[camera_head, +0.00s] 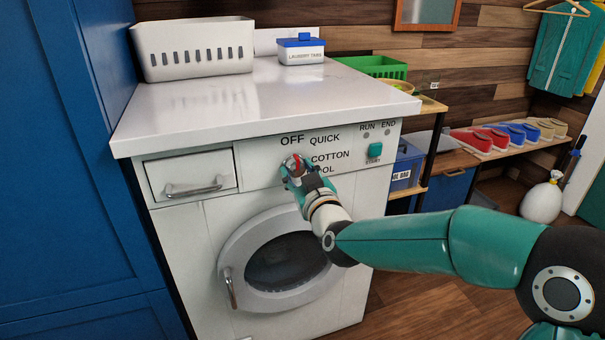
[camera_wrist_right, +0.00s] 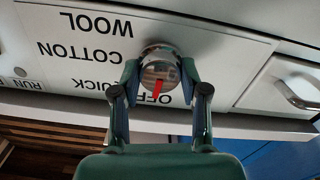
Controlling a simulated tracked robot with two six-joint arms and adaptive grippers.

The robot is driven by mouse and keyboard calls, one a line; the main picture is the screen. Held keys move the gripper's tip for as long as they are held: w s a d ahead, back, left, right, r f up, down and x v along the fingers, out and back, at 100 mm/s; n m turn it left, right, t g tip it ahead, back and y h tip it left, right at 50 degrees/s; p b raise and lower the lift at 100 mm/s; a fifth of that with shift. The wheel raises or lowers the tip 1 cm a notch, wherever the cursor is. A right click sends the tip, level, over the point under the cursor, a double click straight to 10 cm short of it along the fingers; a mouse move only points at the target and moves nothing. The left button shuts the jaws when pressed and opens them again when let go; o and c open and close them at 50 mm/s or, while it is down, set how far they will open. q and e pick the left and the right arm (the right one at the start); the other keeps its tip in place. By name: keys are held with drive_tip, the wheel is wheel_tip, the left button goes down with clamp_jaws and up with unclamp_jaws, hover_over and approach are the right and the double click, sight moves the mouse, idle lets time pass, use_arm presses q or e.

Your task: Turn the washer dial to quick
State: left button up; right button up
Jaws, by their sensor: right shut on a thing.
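The white washer (camera_head: 190,235) stands in the middle of the head view, with OFF, QUICK, COTTON and WOOL printed around its dial. The dial (camera_wrist_right: 158,68) is a round silvery knob with a red pointer. In the upside-down right wrist view the red pointer (camera_wrist_right: 157,89) points at the OFF label, which is partly covered. My right gripper (camera_head: 296,171) is at the panel, its two fingers on either side of the dial and shut on it; it also shows in the right wrist view (camera_wrist_right: 160,76). It hides part of the dial and WOOL in the head view. My left gripper is not in view.
The green START button (camera_head: 375,150) and the RUN and END lamps are right of the dial. A drawer (camera_head: 190,174) is left of it, the round door (camera_head: 230,245) below. A white basket (camera_head: 193,50) and a laundry tabs box (camera_head: 301,50) stand on top.

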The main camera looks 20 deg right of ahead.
drive_tip(key=m+b, duration=0.3)
drive_tip(key=shift+f+m, duration=0.15)
drive_tip(key=shift+m, duration=0.15)
drive_tip(key=m+b, duration=0.2)
drive_tip(key=m, duration=0.1)
drive_tip(key=shift+d+r+m+b, duration=0.1)
drive_tip(key=shift+r+m+b, duration=0.1)
drive_tip(key=shift+m+b, duration=0.55)
drive_tip(key=shift+m, duration=0.25)
drive_tip(key=shift+r, duration=0.1)
drive_tip(key=o, duration=1.1)
drive_tip(key=shift+o, duration=0.2)
drive_tip(key=s, duration=1.2)
drive_tip(key=shift+d+f, duration=0.15)
drive_tip(key=shift+f, duration=0.05)
